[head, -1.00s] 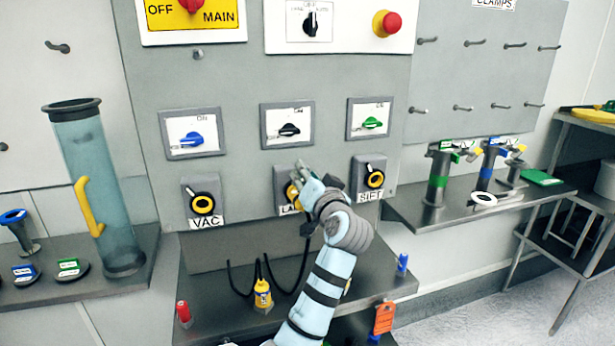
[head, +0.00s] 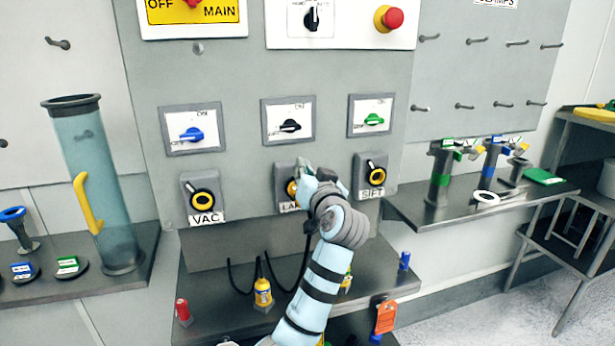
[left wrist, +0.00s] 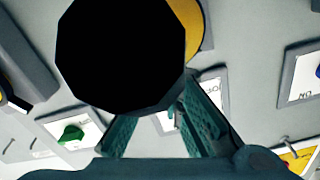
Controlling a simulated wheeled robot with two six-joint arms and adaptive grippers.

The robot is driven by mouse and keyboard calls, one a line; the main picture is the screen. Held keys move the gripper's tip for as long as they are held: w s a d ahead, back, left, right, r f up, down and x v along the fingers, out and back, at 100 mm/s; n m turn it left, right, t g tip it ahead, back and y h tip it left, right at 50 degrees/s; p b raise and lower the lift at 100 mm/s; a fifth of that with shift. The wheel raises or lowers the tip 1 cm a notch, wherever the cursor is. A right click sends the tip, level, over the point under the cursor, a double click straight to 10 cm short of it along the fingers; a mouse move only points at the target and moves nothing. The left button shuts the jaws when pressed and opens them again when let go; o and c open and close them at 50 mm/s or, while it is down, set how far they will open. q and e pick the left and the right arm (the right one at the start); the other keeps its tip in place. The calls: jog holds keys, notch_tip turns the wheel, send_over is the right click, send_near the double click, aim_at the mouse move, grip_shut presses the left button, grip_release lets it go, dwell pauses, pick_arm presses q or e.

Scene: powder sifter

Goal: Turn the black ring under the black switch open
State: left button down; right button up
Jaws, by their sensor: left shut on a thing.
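The black switch (head: 290,126) sits on a white plate in the middle of the panel, its handle lying roughly level. Below it is a grey socket box with a yellow-centred black ring (head: 291,188), mostly covered by my left gripper (head: 306,180). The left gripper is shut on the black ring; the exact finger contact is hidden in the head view. In the left wrist view, a large black shape (left wrist: 120,55) fills the space in front of the fingers, with a yellow edge (left wrist: 207,25) behind it. My right gripper is not in view.
The VAC socket (head: 202,201) is to the left and the SIFT socket (head: 376,173) close on the right. Blue (head: 192,134) and green (head: 373,119) switches flank the black one. Below, a shelf holds a yellow plug (head: 263,292) and hanging black cables.

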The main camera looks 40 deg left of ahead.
aim_at(284, 170)
pick_arm(q)
jog(key=n+b, duration=0.1)
jog(key=s+n+b, duration=0.1)
jog(key=n, duration=0.1)
jog(key=a+n+b, duration=0.1)
jog(key=shift+s+f+n, duration=0.1)
jog(key=shift+s+n, duration=0.2)
jog(key=shift+s+a+f+n+b, duration=0.1)
jog(key=shift+s+a+n+b, duration=0.15)
jog(key=shift+n+b, duration=0.5)
jog(key=shift+s+a+f+n+b, duration=0.1)
jog(key=shift+s+a+n+b, duration=0.2)
jog(key=shift+n+b, duration=0.45)
jog(key=shift+s+a+f+n+b, duration=0.1)
jog(key=shift+s+n+b, duration=0.35)
jog(key=shift+n, duration=0.55)
jog(key=shift+w, duration=0.1)
jog(key=shift+r, duration=0.1)
jog(key=c, duration=1.7)
grip_release()
jog(key=shift+d, duration=0.1)
